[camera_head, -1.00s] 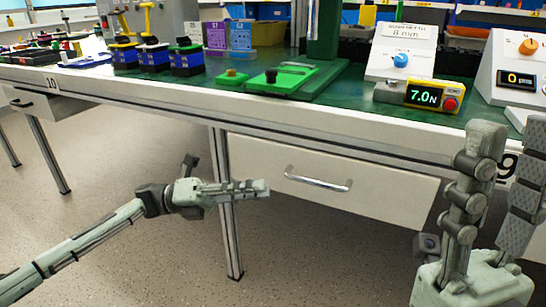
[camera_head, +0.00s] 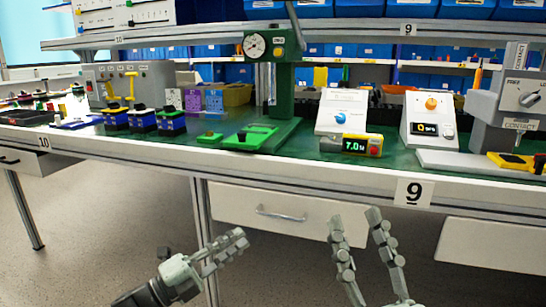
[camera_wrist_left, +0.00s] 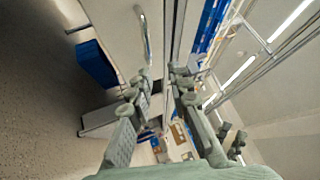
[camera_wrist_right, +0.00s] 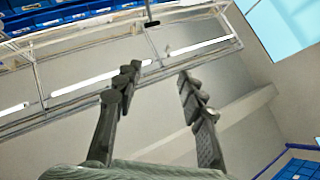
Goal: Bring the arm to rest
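My left gripper (camera_head: 236,241) is in front of the bench, below its front edge, seen nearly side-on in the head view. In the left wrist view its fingers (camera_wrist_left: 163,75) stand apart with nothing between them. My right gripper (camera_head: 353,216) points up in front of the bench drawer, fingers spread and empty. The right wrist view also shows the open fingers (camera_wrist_right: 158,76) against the ceiling. A white box with a blue knob (camera_head: 340,118) and a white box with an orange knob (camera_head: 431,103) stand on the bench, away from both grippers.
The bench front edge (camera_head: 330,180) and a drawer with a metal handle (camera_head: 281,214) lie behind the grippers. A yellow meter reading 7.0 (camera_head: 356,145) sits near the edge. A green press (camera_head: 283,80) stands farther back. The floor (camera_head: 110,210) at left is clear.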

